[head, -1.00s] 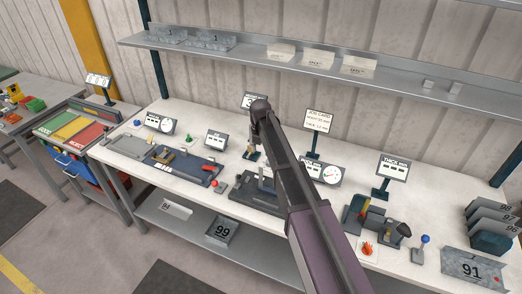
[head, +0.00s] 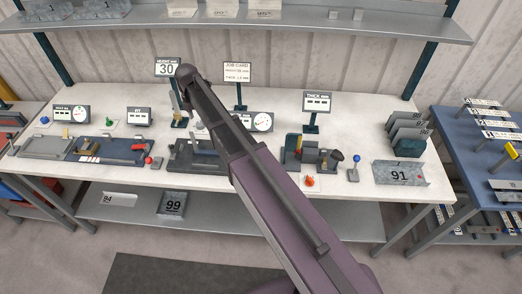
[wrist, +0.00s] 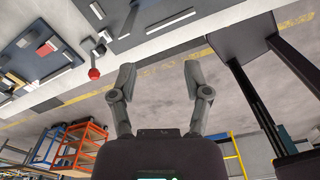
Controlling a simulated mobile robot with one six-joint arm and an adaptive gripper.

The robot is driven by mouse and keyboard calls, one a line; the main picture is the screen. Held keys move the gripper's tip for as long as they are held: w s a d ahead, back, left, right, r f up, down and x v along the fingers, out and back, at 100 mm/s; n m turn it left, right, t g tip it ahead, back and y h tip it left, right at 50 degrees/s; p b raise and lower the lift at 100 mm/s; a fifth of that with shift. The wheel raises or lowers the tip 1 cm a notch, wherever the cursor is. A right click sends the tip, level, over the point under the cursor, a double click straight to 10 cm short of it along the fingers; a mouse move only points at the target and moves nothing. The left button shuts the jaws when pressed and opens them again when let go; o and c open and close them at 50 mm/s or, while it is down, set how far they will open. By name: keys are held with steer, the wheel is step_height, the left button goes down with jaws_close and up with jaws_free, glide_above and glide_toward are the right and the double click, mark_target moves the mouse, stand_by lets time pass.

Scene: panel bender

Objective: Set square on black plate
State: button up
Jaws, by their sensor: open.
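A dark, near-black plate (head: 182,158) lies on the white bench, with a blue-grey bar on it, partly behind my arm. To its left is a dark blue plate (head: 128,157) with a brass-coloured block and small striped pieces; it shows at the upper left of the wrist view (wrist: 22,58). I cannot clearly tell which piece is the square. My gripper (wrist: 160,84) is open and empty in the wrist view, its fingers apart over floor beyond the bench edge. In the head view my arm hides it.
A red knob (wrist: 94,73) stands near the bench edge. Gauges and display signs (head: 168,67) rise behind the plates. A steel tray marked 91 (head: 399,173) is at the right. A shelf (head: 260,33) runs above. A blue table (head: 475,150) stands farther right.

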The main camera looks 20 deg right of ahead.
steer(key=s+d+m, duration=1.9)
steer(key=s+m, duration=0.4)
steer(key=m, duration=0.4)
steer(key=shift+m, duration=0.3)
